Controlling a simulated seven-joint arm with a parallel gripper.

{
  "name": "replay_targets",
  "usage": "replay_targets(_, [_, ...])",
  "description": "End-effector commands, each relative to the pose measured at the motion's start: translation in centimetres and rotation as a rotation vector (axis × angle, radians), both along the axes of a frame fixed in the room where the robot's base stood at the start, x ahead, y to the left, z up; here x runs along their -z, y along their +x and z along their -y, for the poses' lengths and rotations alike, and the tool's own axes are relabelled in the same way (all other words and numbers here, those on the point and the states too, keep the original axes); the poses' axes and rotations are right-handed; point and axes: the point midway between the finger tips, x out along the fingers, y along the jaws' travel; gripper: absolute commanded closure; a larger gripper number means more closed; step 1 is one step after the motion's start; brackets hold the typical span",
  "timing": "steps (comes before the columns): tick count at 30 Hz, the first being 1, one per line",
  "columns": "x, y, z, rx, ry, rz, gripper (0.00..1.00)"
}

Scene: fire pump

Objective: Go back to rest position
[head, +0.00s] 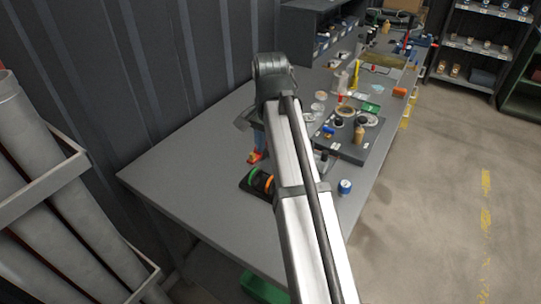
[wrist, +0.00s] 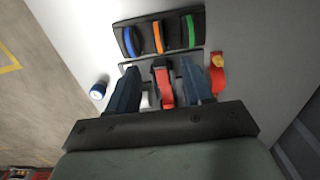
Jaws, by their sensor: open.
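My gripper (wrist: 159,68) is open in the wrist view, with its two dark blue fingers spread apart and pointing toward the table. In the head view my arm hides most of my gripper, above the grey workbench (head: 190,165). A black holder (wrist: 130,52) stands beyond the fingertips, with a blue ring (wrist: 131,42), an orange ring (wrist: 158,37) and a green ring (wrist: 190,32). A red and yellow piece (wrist: 217,72) lies right of the fingers.
A blue and white can (head: 345,187) stands near the bench's right edge. A dark tray (head: 347,150) with several bottles and small items lies farther back. A corrugated wall (head: 160,60) borders the left side. The bench's front left is clear.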

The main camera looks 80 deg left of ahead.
Motion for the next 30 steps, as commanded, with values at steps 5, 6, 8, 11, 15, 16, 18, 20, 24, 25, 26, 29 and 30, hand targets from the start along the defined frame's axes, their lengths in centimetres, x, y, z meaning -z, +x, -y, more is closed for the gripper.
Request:
replay_targets(5, [-0.6, 0.0, 0.0, 0.000, 0.000, 0.000, 0.50])
replay_targets(6, [-0.7, 0.0, 0.0, 0.000, 0.000, 0.000, 0.50])
replay_targets(8, [-0.7, 0.0, 0.0, 0.000, 0.000, 0.000, 0.50])
replay_targets(11, [-0.6, 0.0, 0.0, 0.000, 0.000, 0.000, 0.50])
replay_targets(15, [-0.6, 0.0, 0.0, 0.000, 0.000, 0.000, 0.50])
replay_targets(16, [-0.6, 0.0, 0.0, 0.000, 0.000, 0.000, 0.50])
replay_targets(18, [-0.6, 0.0, 0.0, 0.000, 0.000, 0.000, 0.50])
replay_targets(20, [-0.6, 0.0, 0.0, 0.000, 0.000, 0.000, 0.50])
replay_targets(24, [-0.6, 0.4, 0.1, -0.005, 0.003, -0.011, 0.50])
replay_targets(25, [-0.6, 0.7, 0.1, -0.009, 0.006, -0.018, 0.50])
replay_targets(26, [-0.7, 1.2, 0.2, -0.015, 0.008, -0.028, 0.50])
replay_targets(29, [-0.7, 3.1, 0.4, -0.043, 0.028, -0.078, 0.50])
replay_targets(30, [-0.8, 4.1, 0.6, -0.060, 0.038, -0.103, 0.50])
